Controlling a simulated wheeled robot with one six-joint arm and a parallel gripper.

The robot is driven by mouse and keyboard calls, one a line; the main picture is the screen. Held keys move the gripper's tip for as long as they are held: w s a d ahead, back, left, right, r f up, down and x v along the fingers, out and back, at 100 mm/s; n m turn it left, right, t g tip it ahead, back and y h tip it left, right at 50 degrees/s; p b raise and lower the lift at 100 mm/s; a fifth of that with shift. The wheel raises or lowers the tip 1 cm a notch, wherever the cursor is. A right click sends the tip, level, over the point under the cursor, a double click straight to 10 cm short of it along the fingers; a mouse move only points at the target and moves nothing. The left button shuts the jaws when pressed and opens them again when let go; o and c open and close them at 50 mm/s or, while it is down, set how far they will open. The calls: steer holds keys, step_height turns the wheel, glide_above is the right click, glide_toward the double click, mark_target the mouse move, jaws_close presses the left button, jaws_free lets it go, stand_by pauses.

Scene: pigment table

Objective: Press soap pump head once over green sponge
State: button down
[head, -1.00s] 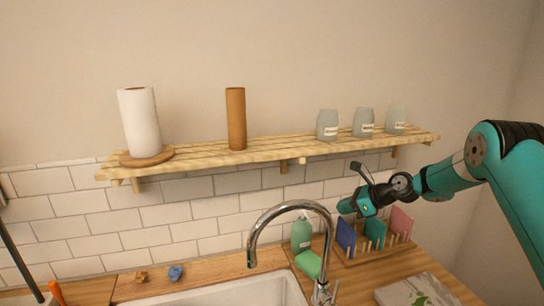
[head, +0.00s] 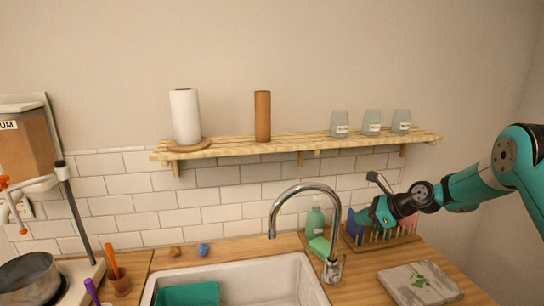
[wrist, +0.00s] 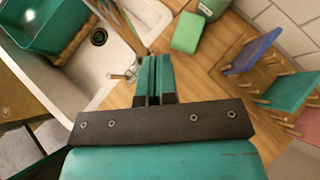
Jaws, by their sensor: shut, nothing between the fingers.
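The green soap bottle (head: 315,224) stands by the tiled wall behind the sink's right corner. Its pump head is small and hard to make out in the head view. The green sponge (head: 319,246) lies in front of the bottle; it also shows in the wrist view (wrist: 188,32). The bottle's body (wrist: 212,7) is cut off at the top of the wrist view. My gripper (head: 354,226) is shut and empty, right of the bottle and apart from it. In the wrist view its fingertips (wrist: 153,60) point toward the counter between faucet and sponge.
The chrome faucet (head: 333,262) stands just left of my gripper, by the white sink (head: 240,280). A wooden rack (head: 395,243) with colored panels is close behind and right of the gripper. A patterned board (head: 420,284) lies in front. A shelf (head: 230,147) hangs above.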

steer(key=s+d+r+n+g+h, duration=0.1)
steer(key=s+r+n+h, duration=0.2)
steer(key=s+n, duration=0.65)
steer(key=s+d+r+n+g+h, duration=0.1)
steer(key=s+r+n+h, duration=0.35)
steer(key=s, duration=0.75)
steer(key=s+d+r+n+g+h, duration=0.1)
steer(key=s+r+n, duration=0.1)
steer(key=s+n, duration=0.75)
steer(key=s+a+f+n+g+y+b, duration=0.1)
steer(key=s+a+n+g+y+b, duration=0.1)
steer(key=s+a+n+y+b, duration=0.2)
steer(key=s+a+n+b, duration=0.3)
steer(key=s+a+b, duration=0.1)
steer(key=s+a, duration=0.4)
steer(key=shift+s+a+f+g+b, duration=0.15)
steer(key=shift+s+a+g+b, duration=0.2)
steer(key=shift+a, duration=0.6)
